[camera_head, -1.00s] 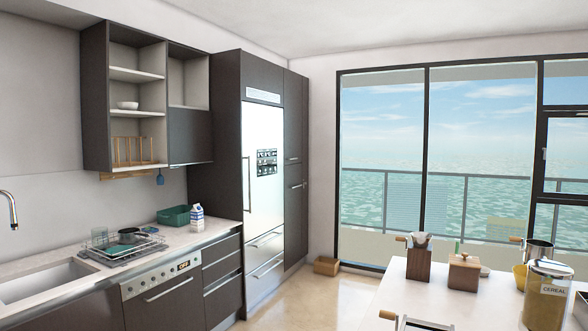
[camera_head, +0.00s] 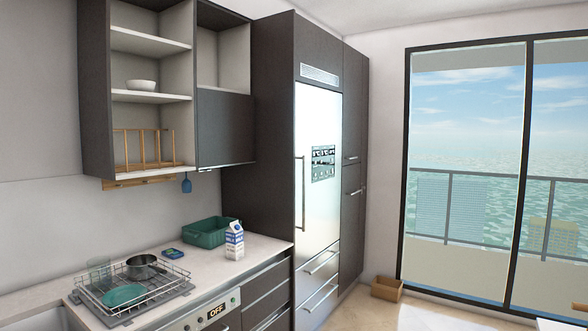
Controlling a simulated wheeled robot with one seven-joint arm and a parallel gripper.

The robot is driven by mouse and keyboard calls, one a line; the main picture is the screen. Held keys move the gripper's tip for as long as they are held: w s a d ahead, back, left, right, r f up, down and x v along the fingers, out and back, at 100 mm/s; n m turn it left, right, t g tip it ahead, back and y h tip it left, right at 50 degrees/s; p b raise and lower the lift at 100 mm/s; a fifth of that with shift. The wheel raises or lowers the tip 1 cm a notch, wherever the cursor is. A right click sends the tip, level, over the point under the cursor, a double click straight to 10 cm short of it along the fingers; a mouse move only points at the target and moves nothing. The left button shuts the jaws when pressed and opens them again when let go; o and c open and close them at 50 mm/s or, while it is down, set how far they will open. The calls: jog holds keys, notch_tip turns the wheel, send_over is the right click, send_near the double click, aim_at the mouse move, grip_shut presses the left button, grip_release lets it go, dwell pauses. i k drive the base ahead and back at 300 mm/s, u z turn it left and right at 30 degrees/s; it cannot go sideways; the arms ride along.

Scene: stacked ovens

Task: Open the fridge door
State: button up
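The fridge (camera_head: 318,165) is a tall, pale, shiny door set in a dark cabinet, right of the counter. Its door is shut. A long vertical handle (camera_head: 300,190) runs along the door's left edge. A small dark panel (camera_head: 323,163) is on the door's upper middle. Two drawers with bar handles (camera_head: 320,262) sit below the door. My gripper is not in view.
The counter (camera_head: 215,262) on the left holds a milk carton (camera_head: 234,240), a green bin (camera_head: 210,232) and a dish rack (camera_head: 130,290). Drawers (camera_head: 268,290) front it. A small wooden box (camera_head: 387,288) lies on the floor by the window. Tall dark cabinets (camera_head: 353,170) adjoin the fridge.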

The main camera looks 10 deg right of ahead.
aim_at(318, 111)
jog(key=i, duration=1.85)
jog(key=z, duration=0.75)
jog(key=i, duration=1.6)
jog(key=u, duration=1.5)
